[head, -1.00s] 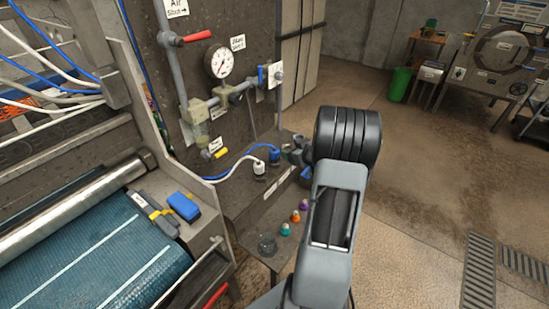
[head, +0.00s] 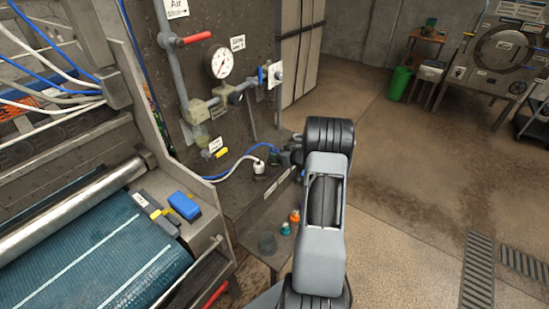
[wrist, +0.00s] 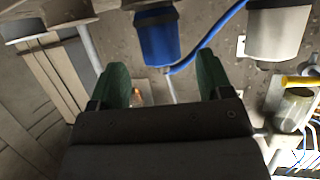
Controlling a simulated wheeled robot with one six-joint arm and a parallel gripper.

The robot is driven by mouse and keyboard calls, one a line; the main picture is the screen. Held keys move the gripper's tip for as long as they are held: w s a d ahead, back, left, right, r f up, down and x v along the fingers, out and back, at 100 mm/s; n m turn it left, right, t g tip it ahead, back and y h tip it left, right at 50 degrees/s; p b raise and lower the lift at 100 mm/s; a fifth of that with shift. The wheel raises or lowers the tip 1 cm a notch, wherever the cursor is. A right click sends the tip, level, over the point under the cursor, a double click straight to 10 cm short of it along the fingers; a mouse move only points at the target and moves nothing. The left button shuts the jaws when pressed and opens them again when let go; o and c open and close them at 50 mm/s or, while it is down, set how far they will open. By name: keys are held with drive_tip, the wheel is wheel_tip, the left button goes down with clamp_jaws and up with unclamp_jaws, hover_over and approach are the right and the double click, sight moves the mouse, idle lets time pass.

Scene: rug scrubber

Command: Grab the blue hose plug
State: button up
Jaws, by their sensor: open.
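The blue hose plug (wrist: 157,37) shows in the wrist view, upper middle, with its blue hose (wrist: 212,38) curving off to the right. In the head view the blue hose (head: 262,147) runs to the ledge, and my gripper mostly hides the plug there. My gripper (wrist: 163,77) is open, its two green fingertips apart with nothing held between them. The plug lies just past the fingertips, within the gap as seen in the wrist view. In the head view my gripper (head: 283,157) is at the ledge by the panel.
The white hose plug (head: 259,167) stands on the ledge just left of my gripper; it also shows in the wrist view (wrist: 280,30). Orange (head: 294,216) and teal (head: 285,229) small parts sit on a lower shelf. A panel with a gauge (head: 221,63) and pipes rises behind.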

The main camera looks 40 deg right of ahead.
sight(277, 151)
drive_tip(key=shift+x, duration=2.1)
drive_tip(key=shift+a, duration=0.1)
drive_tip(key=c, duration=1)
drive_tip(key=shift+c, duration=0.6)
drive_tip(key=shift+r, duration=0.15)
